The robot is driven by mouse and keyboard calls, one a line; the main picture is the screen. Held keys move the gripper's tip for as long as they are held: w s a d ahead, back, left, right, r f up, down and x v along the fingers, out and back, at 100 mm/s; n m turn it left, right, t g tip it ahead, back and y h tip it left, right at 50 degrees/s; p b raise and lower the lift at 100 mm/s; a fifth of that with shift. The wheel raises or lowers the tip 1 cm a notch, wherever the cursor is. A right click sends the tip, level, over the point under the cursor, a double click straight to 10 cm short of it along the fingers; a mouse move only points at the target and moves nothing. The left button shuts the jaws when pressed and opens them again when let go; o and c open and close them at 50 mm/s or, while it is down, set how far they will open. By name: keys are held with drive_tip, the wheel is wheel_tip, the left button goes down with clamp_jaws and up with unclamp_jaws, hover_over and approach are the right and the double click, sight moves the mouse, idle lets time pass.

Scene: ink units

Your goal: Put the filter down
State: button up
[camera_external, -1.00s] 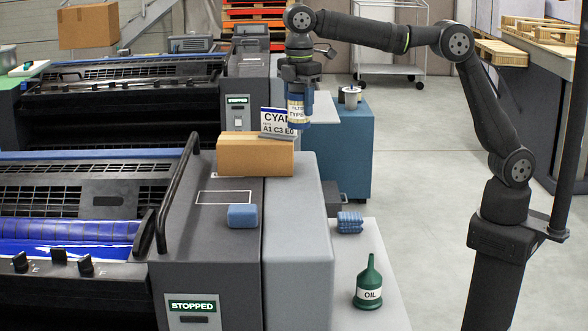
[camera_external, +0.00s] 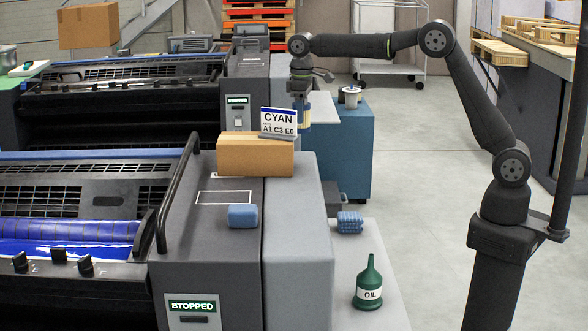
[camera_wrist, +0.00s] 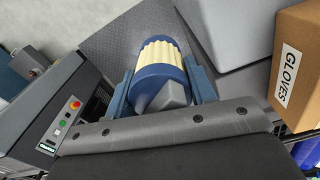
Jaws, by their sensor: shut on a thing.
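The filter (camera_wrist: 160,58) is a cylinder with cream pleats and blue ends. My gripper (camera_wrist: 161,84) is shut on it, with one blue finger on each side in the wrist view. In the external view my gripper (camera_external: 301,100) hangs behind and just right of the CYAN sign, above the gap between the two presses. A strip of the filter (camera_external: 306,113) shows there; the sign and box hide the rest. In the wrist view a dark textured floor plate lies beyond the filter; I cannot tell how far below it is.
A cardboard box (camera_external: 254,157) marked GLOVES in the wrist view (camera_wrist: 297,60) bears the CYAN sign (camera_external: 279,121). A blue sponge (camera_external: 242,216), a blue ribbed item (camera_external: 349,223) and a green oil bottle (camera_external: 369,285) stand nearer. A blue cabinet (camera_external: 345,150) stands behind right.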

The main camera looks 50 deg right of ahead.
drive_tip(key=d+f+m, duration=0.2)
drive_tip(key=d+f, duration=0.9)
drive_tip(key=d, duration=0.1)
drive_tip(key=s+d+f+m, duration=0.2)
drive_tip(key=s+d+f, duration=0.3)
drive_tip(key=d+f, duration=0.45)
drive_tip(key=s+d+f+m, duration=0.2)
drive_tip(key=s+d+f, duration=0.3)
drive_tip(key=d+f, duration=0.5)
drive_tip(key=a, duration=0.5)
drive_tip(key=shift+s+a+r, duration=0.25)
drive_tip(key=shift+s, duration=0.15)
